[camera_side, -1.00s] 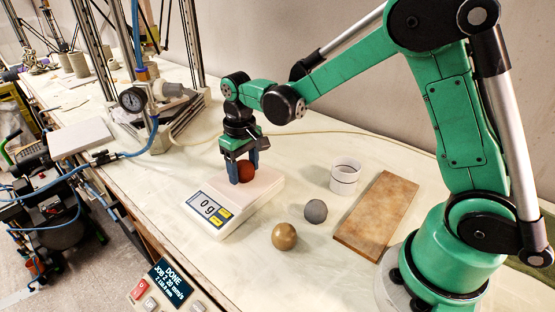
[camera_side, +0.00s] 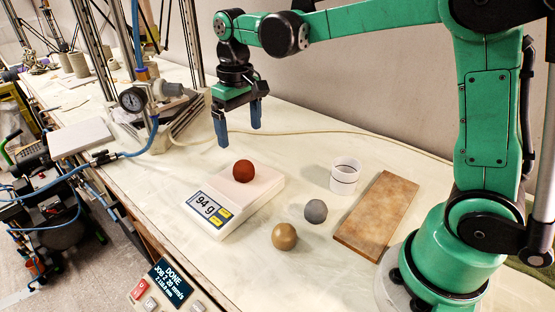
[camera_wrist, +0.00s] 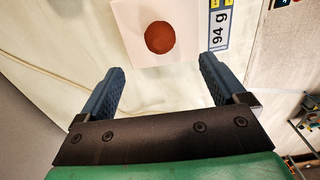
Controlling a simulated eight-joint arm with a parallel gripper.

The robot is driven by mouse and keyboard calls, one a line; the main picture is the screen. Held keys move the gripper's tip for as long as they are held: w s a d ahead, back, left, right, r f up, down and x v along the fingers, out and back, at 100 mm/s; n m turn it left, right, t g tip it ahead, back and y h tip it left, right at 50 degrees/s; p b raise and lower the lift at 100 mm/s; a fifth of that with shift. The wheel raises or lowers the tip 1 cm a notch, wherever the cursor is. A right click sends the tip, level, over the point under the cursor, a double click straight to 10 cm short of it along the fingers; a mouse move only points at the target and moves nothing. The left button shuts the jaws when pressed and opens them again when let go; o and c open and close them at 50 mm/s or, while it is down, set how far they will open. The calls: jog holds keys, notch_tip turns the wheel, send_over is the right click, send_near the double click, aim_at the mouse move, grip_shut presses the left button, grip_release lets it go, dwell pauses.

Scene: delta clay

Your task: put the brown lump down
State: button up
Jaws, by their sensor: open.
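The brown lump (camera_side: 243,171) is a reddish-brown ball resting on the white scale (camera_side: 262,190). The scale's display reads 94 g. My gripper (camera_side: 238,138) is open and empty, above the scale and apart from the lump. In the wrist view the lump (camera_wrist: 160,37) lies on the scale's plate beyond the spread blue fingers of my gripper (camera_wrist: 160,80).
A tan ball (camera_side: 285,236) and a grey ball (camera_side: 316,211) lie on the bench to the right of the scale. A white cup (camera_side: 345,176) and a brown board (camera_side: 378,215) are further right. A gauge device (camera_side: 133,99) stands at the back left.

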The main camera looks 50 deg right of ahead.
jog(key=s+t, duration=0.7)
jog(key=s, duration=0.3)
jog(key=shift+s+d, duration=0.4)
dwell(2.0)
jog(key=shift+o, duration=0.5)
